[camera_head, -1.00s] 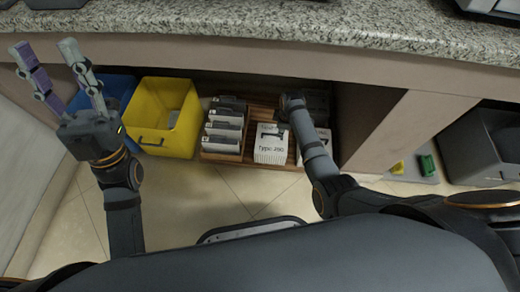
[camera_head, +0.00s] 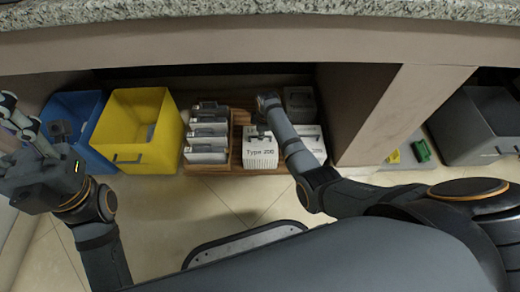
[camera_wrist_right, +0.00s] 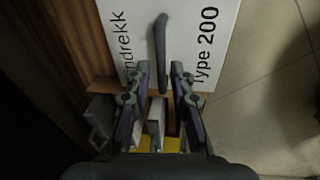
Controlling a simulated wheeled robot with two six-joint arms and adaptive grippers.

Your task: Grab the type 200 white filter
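The white filter (camera_head: 261,158), a box marked "Type 200", stands on a wooden rack under the counter. In the right wrist view its white face (camera_wrist_right: 205,30) and dark handle (camera_wrist_right: 160,45) show. My right gripper (camera_wrist_right: 160,78) is open, with one finger on each side of the handle's lower end; I see no firm grip. In the head view my right gripper (camera_head: 266,104) is over the box's top, partly hidden by its own arm. My left gripper (camera_head: 12,118) is open and empty at the left edge, in front of the blue bin.
Several white filters (camera_head: 207,140) stand left of the box, and more (camera_head: 308,135) to its right. A yellow bin (camera_head: 140,135) and a blue bin (camera_head: 72,115) are further left. The counter edge (camera_head: 250,38) overhangs; a support panel (camera_head: 365,115) stands right.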

